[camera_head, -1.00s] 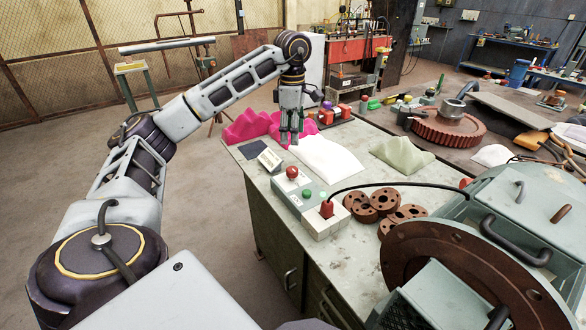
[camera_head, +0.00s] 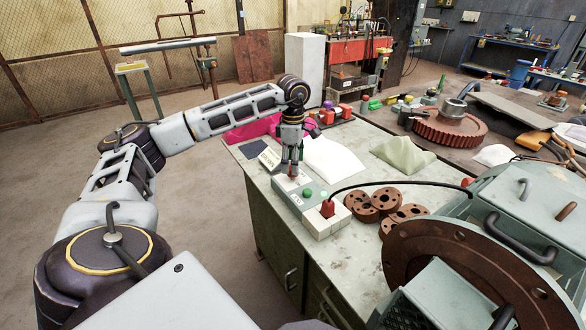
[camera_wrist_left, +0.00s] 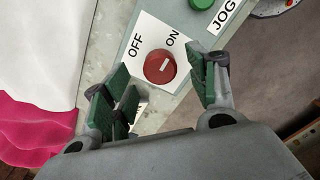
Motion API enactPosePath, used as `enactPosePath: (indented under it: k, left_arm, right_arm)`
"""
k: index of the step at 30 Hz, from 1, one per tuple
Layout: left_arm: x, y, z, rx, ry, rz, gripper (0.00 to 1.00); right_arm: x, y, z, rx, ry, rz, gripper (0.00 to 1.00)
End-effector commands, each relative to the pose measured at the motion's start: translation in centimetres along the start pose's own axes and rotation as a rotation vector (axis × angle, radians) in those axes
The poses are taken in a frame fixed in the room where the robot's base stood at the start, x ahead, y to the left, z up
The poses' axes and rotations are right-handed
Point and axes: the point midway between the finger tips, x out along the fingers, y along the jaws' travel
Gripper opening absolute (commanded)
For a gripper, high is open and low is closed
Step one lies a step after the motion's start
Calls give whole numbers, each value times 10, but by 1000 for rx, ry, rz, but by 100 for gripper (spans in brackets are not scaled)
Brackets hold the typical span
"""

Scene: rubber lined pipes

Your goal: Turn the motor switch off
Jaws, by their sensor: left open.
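The motor switch is a red round knob (camera_wrist_left: 160,67) with a pale mark, on a plate labelled OFF and ON; the mark points toward ON in the left wrist view. It sits on the grey-green control box (camera_head: 313,204) on the workbench, and the head view shows it mostly hidden by my gripper. My left gripper (camera_head: 290,170) is pointed down over that end of the box. In the left wrist view its green-padded fingers (camera_wrist_left: 160,95) are spread on either side of the knob, and nothing is held. My right gripper is not in view.
A green JOG button (camera_wrist_left: 201,4) is on the same box. Brown flanges (camera_head: 372,204) lie to the right. White cloth (camera_head: 332,158) and pink cloth (camera_head: 250,130) lie behind the box on the bench (camera_head: 335,268).

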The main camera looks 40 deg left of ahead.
Motion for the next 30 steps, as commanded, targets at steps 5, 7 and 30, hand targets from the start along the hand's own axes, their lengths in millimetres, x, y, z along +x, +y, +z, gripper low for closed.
enactPosePath:
  k: [5,7,30]
  left_arm:
    - [18,0,0,0,1,0,58]
    - [22,0,0,0,1,0,58]
    - [27,0,0,0,0,1,13]
  right_arm:
    - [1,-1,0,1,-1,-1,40]
    - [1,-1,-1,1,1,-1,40]
    - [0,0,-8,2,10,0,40]
